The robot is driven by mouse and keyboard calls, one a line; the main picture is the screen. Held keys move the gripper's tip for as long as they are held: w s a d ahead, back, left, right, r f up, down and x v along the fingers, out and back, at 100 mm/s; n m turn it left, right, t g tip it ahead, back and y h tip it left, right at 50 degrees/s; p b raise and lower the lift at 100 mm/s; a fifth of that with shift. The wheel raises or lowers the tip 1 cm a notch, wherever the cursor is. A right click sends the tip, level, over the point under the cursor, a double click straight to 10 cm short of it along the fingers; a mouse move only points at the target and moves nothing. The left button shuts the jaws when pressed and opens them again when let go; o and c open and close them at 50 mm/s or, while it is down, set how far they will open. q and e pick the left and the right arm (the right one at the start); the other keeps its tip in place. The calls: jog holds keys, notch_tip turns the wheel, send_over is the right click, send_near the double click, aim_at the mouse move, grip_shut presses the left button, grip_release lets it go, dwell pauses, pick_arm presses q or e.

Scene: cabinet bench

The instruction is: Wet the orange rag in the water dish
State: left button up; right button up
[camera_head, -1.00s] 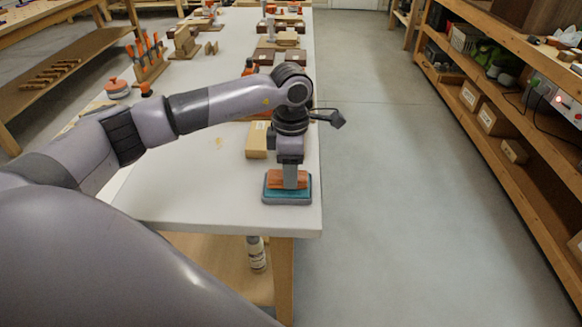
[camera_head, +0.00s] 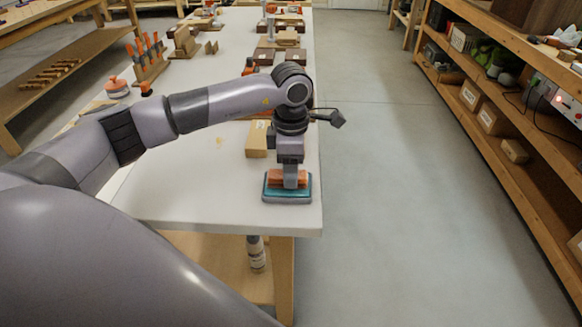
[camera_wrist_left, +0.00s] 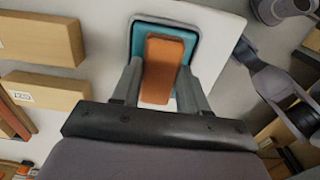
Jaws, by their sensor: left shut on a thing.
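The orange rag (camera_head: 275,178) is in the water dish, a grey-rimmed tray with a teal inside (camera_head: 287,198), at the table's front right corner. My left gripper (camera_head: 290,184) points down and is shut on the rag. In the left wrist view the rag (camera_wrist_left: 162,68) lies between the two fingers of my left gripper (camera_wrist_left: 160,80), over the teal dish (camera_wrist_left: 196,35). Whether the rag touches the dish floor is hard to tell. My right gripper is not in view.
A cardboard-coloured block (camera_head: 257,140) stands just behind the dish on the white table (camera_head: 190,195). More wooden blocks and a tool rack (camera_head: 148,58) are farther back. The table's right edge is close to the dish. The table's front left is clear.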

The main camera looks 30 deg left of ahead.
pick_arm(q)
jog(key=shift+r+p, duration=2.4)
jog(key=shift+r, duration=1.1)
